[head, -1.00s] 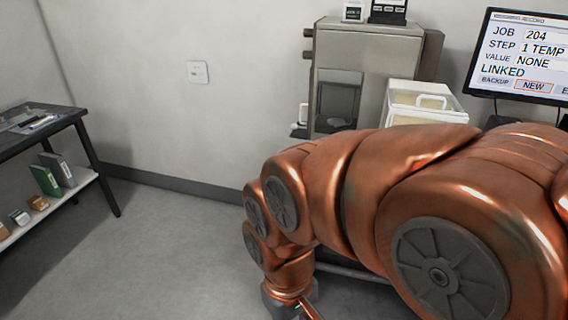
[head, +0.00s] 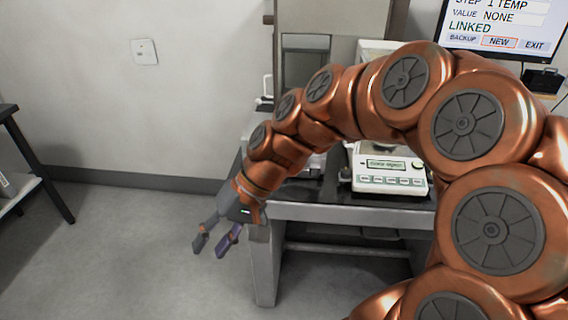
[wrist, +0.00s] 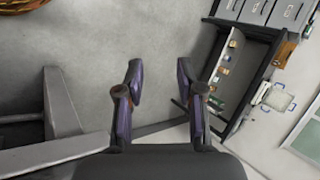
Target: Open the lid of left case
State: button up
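My gripper (head: 213,247) hangs over the floor just left of the weighing table's (head: 345,213) front left corner. Its two fingers are spread apart with nothing between them. In the wrist view my gripper (wrist: 160,85) also shows open and empty above the grey floor. I cannot make out the left case for certain. A grey object (head: 302,167) on the table's left part is mostly hidden behind my arm.
A balance (head: 387,180) with a lit display stands on the table. A monitor (head: 505,30) is behind it at right. Another dark table (head: 22,150) stands at far left. The wrist view shows a shelf unit (wrist: 245,75). Floor between the tables is clear.

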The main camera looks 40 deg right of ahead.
jog(key=w+d+m+t+y+b, duration=0.3)
jog(key=w+d+m+t+b, duration=0.3)
jog(key=w+d, duration=0.75)
jog(key=w+d+f+m+t+h+b, duration=0.1)
jog(key=d+f+m+t+h, duration=0.2)
jog(key=d, duration=0.7)
jog(key=w+d+f+m+t+b, duration=0.1)
jog(key=d+m+t, duration=0.3)
jog(key=d, duration=0.7)
jog(key=shift+n+t, duration=0.4)
jog(key=shift+t, duration=0.2)
jog(key=shift+a+x, duration=0.1)
jog(key=shift+x, duration=1.75)
jog(key=shift+a+x, duration=0.15)
jog(key=shift+x, duration=1.65)
jog(key=shift+s+f, duration=0.1)
jog(key=shift+f, duration=0.05)
jog(key=shift+c, duration=0.4)
grip_shut()
